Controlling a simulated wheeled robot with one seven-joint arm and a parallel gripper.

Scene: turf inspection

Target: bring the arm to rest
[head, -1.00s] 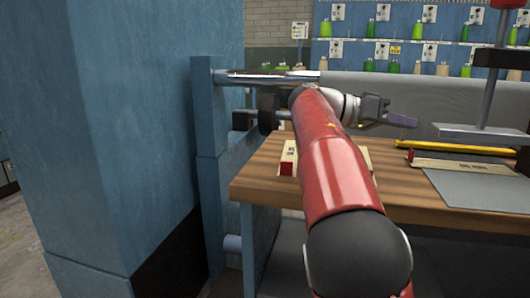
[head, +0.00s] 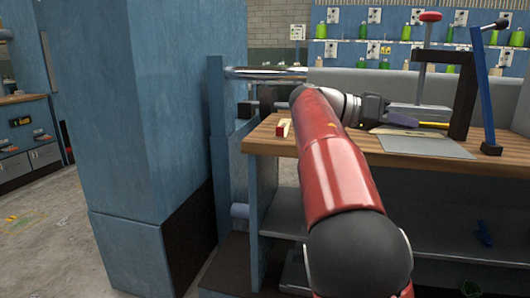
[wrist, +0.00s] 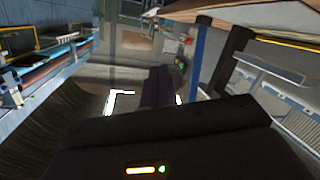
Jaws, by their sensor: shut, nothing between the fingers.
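My red arm reaches forward in the head view, over the left part of a wooden-topped workbench (head: 300,145). My gripper (head: 408,119) is at its far end, pointing right, above the bench top. Its purple fingers are shut with nothing held. In the wrist view the fingers of my gripper (wrist: 158,82) show together beyond the dark gripper body.
A grey sheet (head: 425,146) lies on the bench, with a black clamp frame (head: 467,95) and a blue lever (head: 483,85) at its right. A large blue pillar (head: 150,110) stands close on the left. Open floor (head: 40,225) shows farther left.

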